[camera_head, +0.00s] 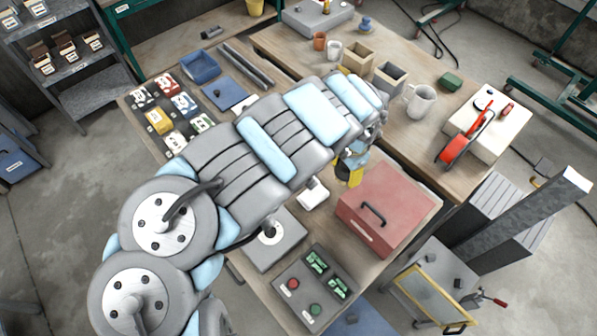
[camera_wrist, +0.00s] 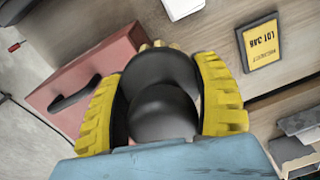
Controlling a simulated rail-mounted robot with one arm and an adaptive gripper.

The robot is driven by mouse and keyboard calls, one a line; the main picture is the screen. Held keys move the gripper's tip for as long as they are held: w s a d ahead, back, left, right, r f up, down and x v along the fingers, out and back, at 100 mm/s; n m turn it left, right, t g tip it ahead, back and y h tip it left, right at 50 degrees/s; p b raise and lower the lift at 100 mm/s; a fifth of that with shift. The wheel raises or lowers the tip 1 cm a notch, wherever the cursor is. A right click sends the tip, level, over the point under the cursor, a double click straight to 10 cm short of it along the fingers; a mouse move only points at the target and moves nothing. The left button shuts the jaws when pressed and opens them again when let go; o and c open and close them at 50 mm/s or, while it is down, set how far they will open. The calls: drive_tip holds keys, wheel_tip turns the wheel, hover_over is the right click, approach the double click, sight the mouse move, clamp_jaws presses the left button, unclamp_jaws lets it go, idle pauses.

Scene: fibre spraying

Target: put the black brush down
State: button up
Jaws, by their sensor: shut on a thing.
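The black brush (camera_wrist: 163,105) fills the middle of the wrist view as a rounded black body with a lighter tip at its far end. My gripper (camera_wrist: 165,100) has its two yellow ribbed fingers on either side of the brush, shut on it. In the head view my gripper (camera_head: 350,172) shows as a bit of yellow beyond my arm, over the table just above the left of the red box.
The red box (camera_head: 385,205) with a black handle stands close by; it also shows in the wrist view (camera_wrist: 85,75). A yellow-labelled plate (camera_wrist: 262,42) lies on the wooden table (camera_head: 425,165).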

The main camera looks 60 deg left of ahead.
drive_tip(key=s+a+f+p, duration=0.1)
drive_tip(key=s+a, duration=0.3)
drive_tip(key=s, duration=0.3)
drive_tip(key=s+a+f+n, duration=0.1)
drive_tip(key=s+a, duration=0.2)
drive_tip(key=s, duration=0.4)
drive_tip(key=s+a+f+p, duration=0.15)
drive_tip(key=s+a, duration=0.25)
drive_tip(key=s, duration=0.4)
drive_tip(key=shift+w+a+f+b, duration=0.9)
drive_tip(key=shift+w+f+b, duration=0.7)
drive_tip(key=shift+w+b, duration=0.35)
drive_tip(key=shift+w+a+f+b, duration=0.95)
drive_tip(key=shift+w+f+b, duration=0.75)
drive_tip(key=shift+w, duration=0.45)
drive_tip(key=shift+w+a+f+b, duration=0.9)
drive_tip(key=shift+w+f+b, duration=0.65)
drive_tip(key=shift+w+b, duration=0.45)
drive_tip(key=shift+w+f, duration=0.1)
drive_tip(key=shift+w+a+f, duration=0.1)
drive_tip(key=shift+f, duration=1.6)
